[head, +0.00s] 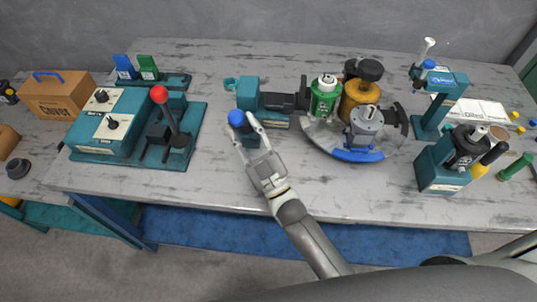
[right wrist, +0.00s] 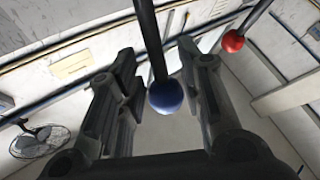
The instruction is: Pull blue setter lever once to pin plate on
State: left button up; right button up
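The blue-knobbed setter lever (head: 236,118) stands left of the middle of the table in the head view. Its blue ball (right wrist: 165,97) and dark rod show in the right wrist view. My right gripper (head: 246,129) is at the knob, with its fingers open. In the right wrist view the ball lies between the two fingers, with gaps visible on both sides. The gripper covers part of the lever's lower end in the head view. I cannot make out the pin plate with certainty. My left gripper is not in view.
A red-knobbed lever (head: 160,95) stands to the left by a teal control box (head: 105,128). The front table strip is mostly clear.

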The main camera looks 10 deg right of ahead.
jog(key=s+d, duration=0.5)
jog(key=s, duration=0.8)
jog(key=shift+f, duration=0.45)
